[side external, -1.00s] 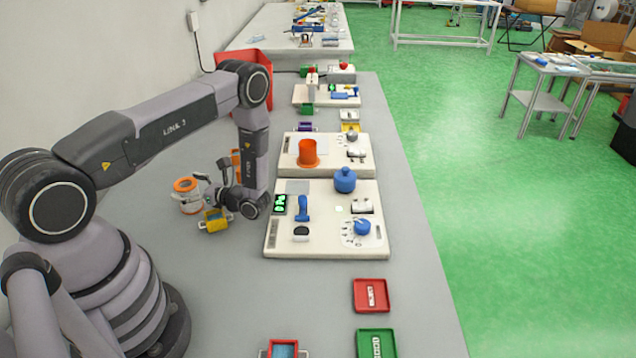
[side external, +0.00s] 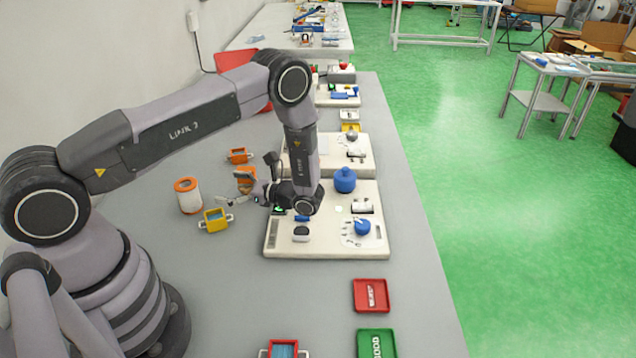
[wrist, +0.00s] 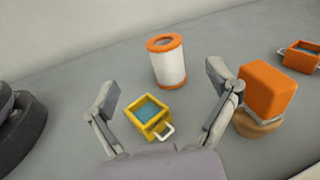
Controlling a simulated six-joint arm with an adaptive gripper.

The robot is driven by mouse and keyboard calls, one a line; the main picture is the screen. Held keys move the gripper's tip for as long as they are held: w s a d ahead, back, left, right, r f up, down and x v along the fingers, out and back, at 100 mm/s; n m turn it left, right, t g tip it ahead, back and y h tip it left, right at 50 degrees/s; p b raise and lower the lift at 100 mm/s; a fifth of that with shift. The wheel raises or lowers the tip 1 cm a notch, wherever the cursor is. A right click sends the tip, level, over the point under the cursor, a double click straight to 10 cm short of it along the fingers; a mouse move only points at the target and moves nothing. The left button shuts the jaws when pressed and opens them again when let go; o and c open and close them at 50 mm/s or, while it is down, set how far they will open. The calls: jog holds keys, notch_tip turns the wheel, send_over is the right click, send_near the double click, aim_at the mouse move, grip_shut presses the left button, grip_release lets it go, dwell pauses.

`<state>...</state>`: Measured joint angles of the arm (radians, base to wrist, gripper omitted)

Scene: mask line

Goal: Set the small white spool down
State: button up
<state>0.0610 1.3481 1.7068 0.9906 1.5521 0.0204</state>
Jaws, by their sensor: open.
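The small white spool (side external: 188,200), a white cylinder with orange ends, stands upright on the grey table to the left of my gripper (side external: 236,193). In the wrist view the spool (wrist: 170,68) stands ahead, beyond the fingertips. My gripper (wrist: 162,85) is open and empty, its two fingers wide apart. The spool is clear of the fingers, with bare table around its base.
A yellow handled bin (wrist: 149,117) with a blue inside stands just in front of the spool. An orange block (wrist: 267,88) on a round base is close to the right finger. An orange bin (wrist: 301,56) is farther right. A white console panel (side external: 285,245) lies under my wrist.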

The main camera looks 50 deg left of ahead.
jog(key=s+d+r+n+t+h, duration=0.1)
jog(key=d+r+n+h, duration=0.15)
jog(key=r, duration=0.55)
jog(key=s+d+r+n+t+h, duration=0.1)
jog(key=d+r+n+t+h, duration=0.15)
jog(key=r, duration=0.45)
jog(key=s+d+r+n+h, duration=0.15)
jog(key=r+h, duration=0.25)
jog(key=r, duration=0.4)
jog(key=s+d+r+n+t+h, duration=0.5)
jog(key=s+d+r+t, duration=0.2)
jog(key=s+r+t, duration=0.3)
jog(key=shift+s+d+r+t+h, duration=0.15)
jog(key=shift+s+d+t+h, duration=0.25)
jog(key=shift+s, duration=1)
